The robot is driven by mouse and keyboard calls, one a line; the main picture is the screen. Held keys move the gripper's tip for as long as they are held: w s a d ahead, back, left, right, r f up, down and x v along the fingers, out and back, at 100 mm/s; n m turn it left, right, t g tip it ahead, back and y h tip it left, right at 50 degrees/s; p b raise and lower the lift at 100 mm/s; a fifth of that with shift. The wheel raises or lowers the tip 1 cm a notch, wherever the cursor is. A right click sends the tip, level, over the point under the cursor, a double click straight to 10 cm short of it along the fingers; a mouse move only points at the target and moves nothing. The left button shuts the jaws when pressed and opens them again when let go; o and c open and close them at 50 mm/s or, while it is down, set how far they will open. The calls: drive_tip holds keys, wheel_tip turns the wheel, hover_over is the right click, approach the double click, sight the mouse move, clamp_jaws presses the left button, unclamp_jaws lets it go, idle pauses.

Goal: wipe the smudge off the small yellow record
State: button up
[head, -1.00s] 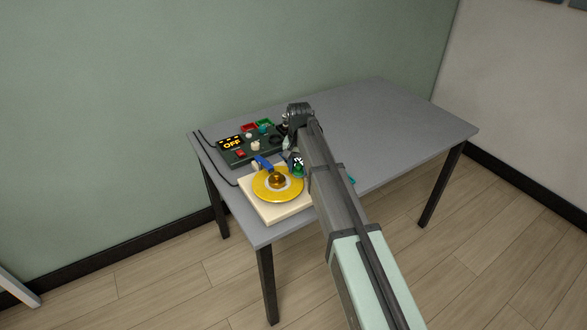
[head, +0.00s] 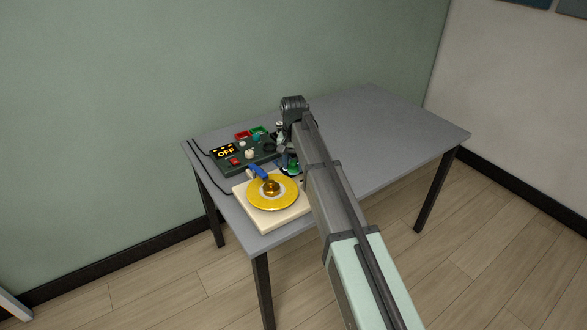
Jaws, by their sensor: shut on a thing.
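The small yellow record (head: 288,198) lies flat on a cream turntable base (head: 262,224) at the table's front left. A gold knob-like piece (head: 271,187) sits at its centre and a blue arm-like part (head: 258,170) is at its far edge. I cannot make out a smudge at this size. My gripper (head: 287,158) is just beyond and right of the record, partly hidden by my own arm. It is shut on a small green thing (head: 293,169), whose shape is mostly hidden. It appears apart from the record; its height is unclear.
A dark control box (head: 232,167) with a lit "OFF" display (head: 226,151) and coloured knobs stands behind the turntable. The grey table's right half (head: 390,140) looks clear.

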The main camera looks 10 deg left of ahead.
drive_tip(key=shift+r, duration=0.85)
drive_tip(key=shift+r, duration=1.5)
